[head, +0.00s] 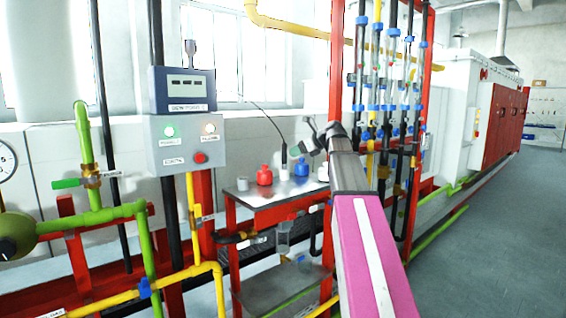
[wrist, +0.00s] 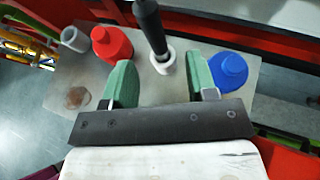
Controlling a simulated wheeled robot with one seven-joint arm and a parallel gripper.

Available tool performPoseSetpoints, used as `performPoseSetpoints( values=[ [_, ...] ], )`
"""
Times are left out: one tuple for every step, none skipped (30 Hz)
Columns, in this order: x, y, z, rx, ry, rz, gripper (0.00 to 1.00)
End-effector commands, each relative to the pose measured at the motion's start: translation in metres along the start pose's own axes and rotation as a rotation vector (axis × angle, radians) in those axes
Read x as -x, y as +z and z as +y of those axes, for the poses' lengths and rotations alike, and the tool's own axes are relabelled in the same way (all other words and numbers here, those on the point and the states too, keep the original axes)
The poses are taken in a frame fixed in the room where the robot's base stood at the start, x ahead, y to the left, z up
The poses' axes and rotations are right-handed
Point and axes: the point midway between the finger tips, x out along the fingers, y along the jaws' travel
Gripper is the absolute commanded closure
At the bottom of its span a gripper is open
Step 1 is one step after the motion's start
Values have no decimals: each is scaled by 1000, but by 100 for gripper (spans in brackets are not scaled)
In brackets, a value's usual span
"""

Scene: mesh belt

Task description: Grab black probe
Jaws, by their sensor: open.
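The black probe (wrist: 150,22) stands upright in a white holder (wrist: 164,64) on the small table, between the red and blue bottles. In the head view the probe (head: 284,154) is thin and dark, with a cable rising from its top. My gripper (wrist: 160,72) is open, with green pads on its two fingers. In the wrist view the probe and its holder lie ahead of the gap between the fingers, and nothing is held. In the head view my gripper (head: 307,136) is just right of the probe, partly hidden by my arm.
A red bottle (wrist: 112,45) stands left of the holder and a blue bottle (wrist: 228,70) right of it, close to the fingers. The grey tabletop (wrist: 60,75) has a red frame. A control box (head: 183,143) and vertical pipes flank the table.

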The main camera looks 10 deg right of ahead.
Motion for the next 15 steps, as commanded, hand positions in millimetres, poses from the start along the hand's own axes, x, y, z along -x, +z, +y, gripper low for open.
performPoseSetpoints(
  values=[
    [-8,0,0,0,1,1,48],
    [-11,0,0,0,1,1,48],
    [-15,0,0,0,0,0,48],
    [-16,0,0,0,0,0,48],
    [-18,0,0,0,0,0,48],
    [-20,0,0,0,0,0,48],
    [-21,0,1,0,0,0,48],
    [-23,0,1,0,0,0,48],
    [-26,0,1,0,1,0,48],
    [-30,0,2,0,1,1,48],
    [-34,0,2,0,1,0,48],
    [-39,0,3,0,1,0,48],
    [-44,1,4,0,1,0,48],
    [-48,1,5,1,2,0,48],
    [-54,1,4,0,1,0,48]
  ],
)
